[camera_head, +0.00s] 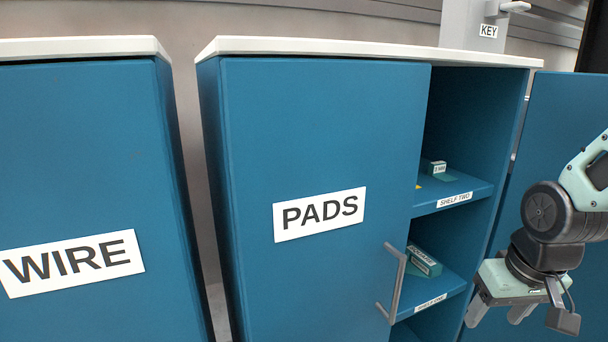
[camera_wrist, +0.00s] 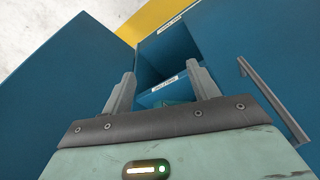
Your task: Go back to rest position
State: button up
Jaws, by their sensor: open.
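My gripper (camera_head: 498,312) is at the lower right of the head view, in front of the right side of the PADS cabinet. Its jaws point downward and are apart. In the wrist view my gripper (camera_wrist: 160,92) shows two grey fingers spread with nothing between them. Beyond the fingers is the cabinet's open shelf section (camera_wrist: 165,52).
The blue PADS cabinet (camera_head: 325,130) has a sliding or hinged front with a grey handle (camera_head: 394,285). A green box (camera_head: 424,262) lies on a lower shelf and a small box (camera_head: 436,167) on SHELF TWO (camera_head: 455,199). A WIRE cabinet (camera_head: 80,170) stands left.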

jog(key=s+a+r+n+g, duration=0.1)
jog(key=s+a+n, duration=0.3)
jog(key=s+a, duration=0.4)
jog(key=s+a+r+n+g, duration=0.15)
jog(key=s+a+n, duration=0.4)
jog(key=a, duration=0.55)
notch_tip(320, 180, up, 35)
jog(key=m+p, duration=0.1)
jog(key=p, duration=3.4)
jog(key=shift+w+d, duration=0.25)
jog(key=shift+d, duration=0.05)
jog(key=shift+c, duration=0.3)
